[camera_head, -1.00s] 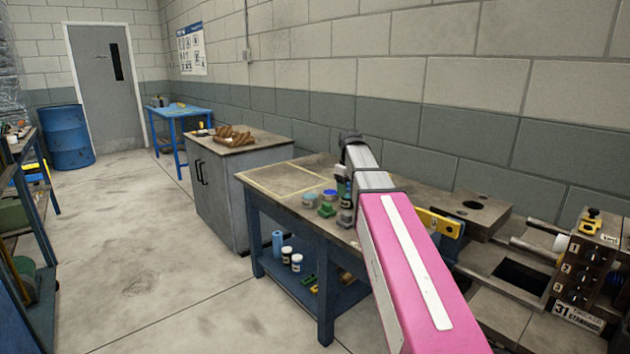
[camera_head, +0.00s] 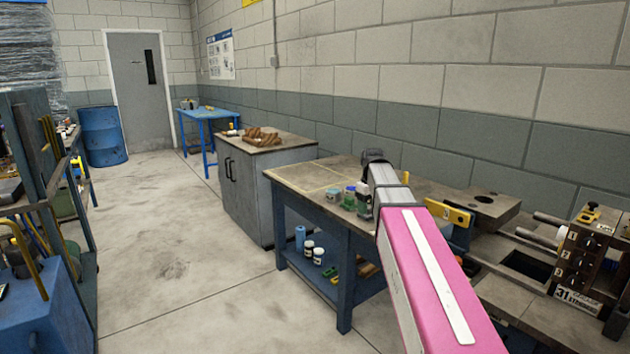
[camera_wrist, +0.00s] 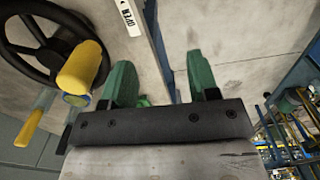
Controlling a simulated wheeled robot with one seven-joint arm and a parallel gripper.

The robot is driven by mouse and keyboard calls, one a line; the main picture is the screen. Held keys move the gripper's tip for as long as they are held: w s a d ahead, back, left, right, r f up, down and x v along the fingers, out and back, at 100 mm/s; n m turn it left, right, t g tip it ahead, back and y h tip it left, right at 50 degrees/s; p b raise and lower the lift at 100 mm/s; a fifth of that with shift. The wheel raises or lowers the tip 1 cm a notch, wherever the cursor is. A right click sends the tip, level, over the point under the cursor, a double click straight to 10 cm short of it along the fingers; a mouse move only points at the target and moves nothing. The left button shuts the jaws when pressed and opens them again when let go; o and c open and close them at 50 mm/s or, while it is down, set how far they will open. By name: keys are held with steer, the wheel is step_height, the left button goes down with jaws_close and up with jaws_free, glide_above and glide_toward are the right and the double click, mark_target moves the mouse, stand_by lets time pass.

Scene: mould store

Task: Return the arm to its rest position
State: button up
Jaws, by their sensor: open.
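My arm (camera_head: 425,265), pink with a white stripe and a grey end section, reaches from the lower right over the blue workbench (camera_head: 345,240). In the wrist view my gripper (camera_wrist: 158,72) has two green fingers set well apart on a dark bar. The gap between them is empty, with pale surface and a blue strip behind. In the head view the gripper is mostly hidden by the arm's end, so its contact with the bench cannot be told.
Small jars (camera_head: 333,196) stand on the bench near my arm. A machine (camera_head: 580,255) with numbered knobs is at right. A grey cabinet (camera_head: 240,190) stands beyond the bench. A blue shelf unit (camera_head: 50,200) is close at left. Open floor (camera_head: 170,260) lies between. A dark handwheel (camera_wrist: 45,40) shows in the wrist view.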

steer(key=s+f+m, duration=0.3)
steer(key=s+f, duration=0.7)
steer(key=f, duration=0.3)
steer(key=s+f+m, duration=0.3)
steer(key=s+f, duration=0.6)
steer(key=f, duration=0.5)
steer(key=shift+s+f, duration=0.2)
steer(key=shift+s, duration=0.15)
